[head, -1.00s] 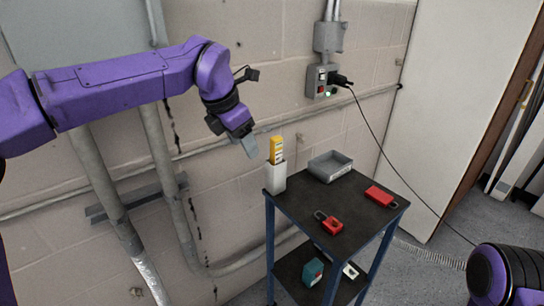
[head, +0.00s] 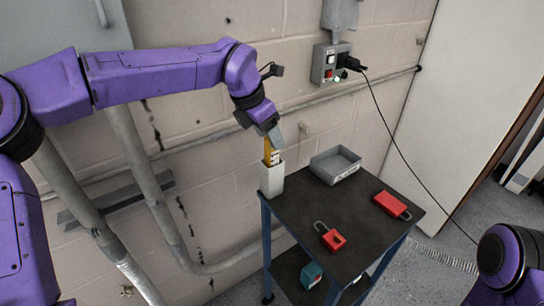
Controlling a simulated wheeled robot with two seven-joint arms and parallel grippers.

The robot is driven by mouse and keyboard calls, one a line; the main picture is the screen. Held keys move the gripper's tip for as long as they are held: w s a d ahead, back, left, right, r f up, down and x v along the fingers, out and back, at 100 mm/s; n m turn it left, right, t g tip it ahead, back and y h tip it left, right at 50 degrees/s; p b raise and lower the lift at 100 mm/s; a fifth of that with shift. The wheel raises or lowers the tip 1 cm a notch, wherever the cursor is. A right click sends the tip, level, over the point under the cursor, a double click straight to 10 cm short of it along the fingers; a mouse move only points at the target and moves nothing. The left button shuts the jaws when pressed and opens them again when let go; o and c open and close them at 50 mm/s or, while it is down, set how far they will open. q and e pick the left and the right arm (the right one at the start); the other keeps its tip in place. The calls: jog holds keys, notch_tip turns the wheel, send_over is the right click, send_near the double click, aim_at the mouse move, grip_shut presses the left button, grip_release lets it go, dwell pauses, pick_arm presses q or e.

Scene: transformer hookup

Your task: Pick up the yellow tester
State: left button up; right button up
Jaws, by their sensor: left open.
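The yellow tester (head: 268,153) stands upright in a white holder (head: 271,181) at the back left corner of the dark cart top. Its lower part is hidden in the holder, and its upper part is partly covered by my gripper. My left gripper (head: 275,137) is open, pointing down at the top of the tester. I cannot tell whether the fingers touch the tester. My right gripper is out of view; only part of my right arm shows at the lower right.
The cart top (head: 299,210) also bears a grey tray (head: 335,166), a red padlock (head: 331,237) and another red lock (head: 392,205). A teal item (head: 311,274) lies on the lower shelf. A grey socket box (head: 331,66) with a plugged black cable (head: 400,149) is on the wall behind.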

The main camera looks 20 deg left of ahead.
aim_at(271, 155)
pick_arm(q)
jog(key=x, duration=0.4)
jog(key=shift+d+r, duration=0.1)
jog(key=c, duration=1)
jog(key=shift+c, duration=0.2)
